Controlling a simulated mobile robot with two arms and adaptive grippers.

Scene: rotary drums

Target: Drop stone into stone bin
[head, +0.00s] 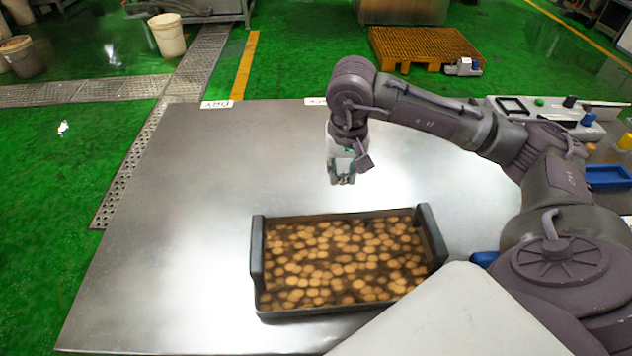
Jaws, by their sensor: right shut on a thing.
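My right gripper (342,180) hangs pointing down over the metal table, behind the far edge of the black tray. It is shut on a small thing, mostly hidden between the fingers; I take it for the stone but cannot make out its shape. The black tray (257,262) stands on the table and holds many round tan pieces among dark brown matter. I cannot pick out a separate stone there. No container is clearly marked as the stone bin. A blue open bin (608,177) stands at the right edge. My left gripper is not in view.
The metal table (180,225) is bare left of and behind the tray. A white label (215,105) lies at its far edge. A control box (545,112) with buttons stands at the back right. A wooden pallet (420,45) and a white bucket (167,36) are on the green floor.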

